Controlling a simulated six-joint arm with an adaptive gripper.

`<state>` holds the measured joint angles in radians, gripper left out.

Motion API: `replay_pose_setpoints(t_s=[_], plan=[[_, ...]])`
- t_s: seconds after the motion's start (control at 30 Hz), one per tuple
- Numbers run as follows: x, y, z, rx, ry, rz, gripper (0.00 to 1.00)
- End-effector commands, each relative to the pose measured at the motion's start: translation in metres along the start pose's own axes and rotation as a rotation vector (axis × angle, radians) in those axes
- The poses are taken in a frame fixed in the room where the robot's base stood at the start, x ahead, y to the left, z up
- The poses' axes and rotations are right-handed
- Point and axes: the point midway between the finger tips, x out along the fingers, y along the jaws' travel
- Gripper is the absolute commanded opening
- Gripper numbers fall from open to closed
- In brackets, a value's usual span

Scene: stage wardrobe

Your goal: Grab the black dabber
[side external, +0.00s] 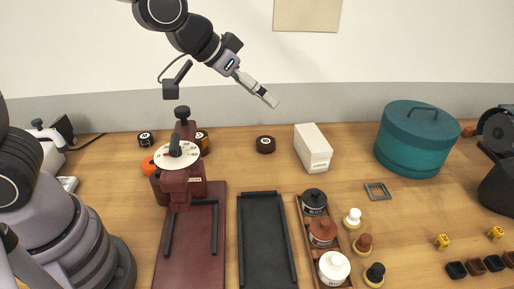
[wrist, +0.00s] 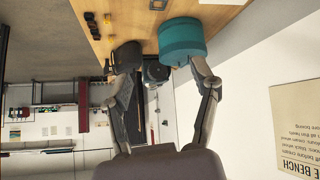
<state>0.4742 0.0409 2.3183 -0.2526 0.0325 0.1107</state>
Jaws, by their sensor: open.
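The black dabber (side external: 374,274) stands on the table near the front edge of the side view, a dark knob with a pale yellowish lower part. A brown dabber (side external: 362,244) and a white dabber (side external: 352,218) stand behind it in a row. My gripper (side external: 271,99) is high above the back of the table, far from the black dabber. In the wrist view my gripper (wrist: 162,72) has its fingers spread with nothing held between them. I cannot make out the black dabber in the wrist view.
A tray (side external: 306,238) of black, brown and white jars stands left of the dabbers. A teal round box (side external: 410,150) and a white carton (side external: 313,150) stand behind. A maroon press (side external: 180,190) and black tray (side external: 266,240) are left. Small yellow blocks (side external: 442,242) lie right.

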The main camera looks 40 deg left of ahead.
Motion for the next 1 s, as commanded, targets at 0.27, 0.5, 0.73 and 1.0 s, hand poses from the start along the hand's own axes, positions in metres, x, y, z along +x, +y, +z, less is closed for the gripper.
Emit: replay_pose_setpoints(t_s=[0.27,0.5,0.73,1.0], plan=[[0.148,0.106,0.038,0.16,0.123,0.038,0.61],[0.223,0.17,0.124,0.34,0.265,0.011,0.61],[0.242,0.189,0.169,0.438,0.351,-0.006,0.61],[0.283,0.191,0.157,0.439,0.361,-0.01,0.61]])
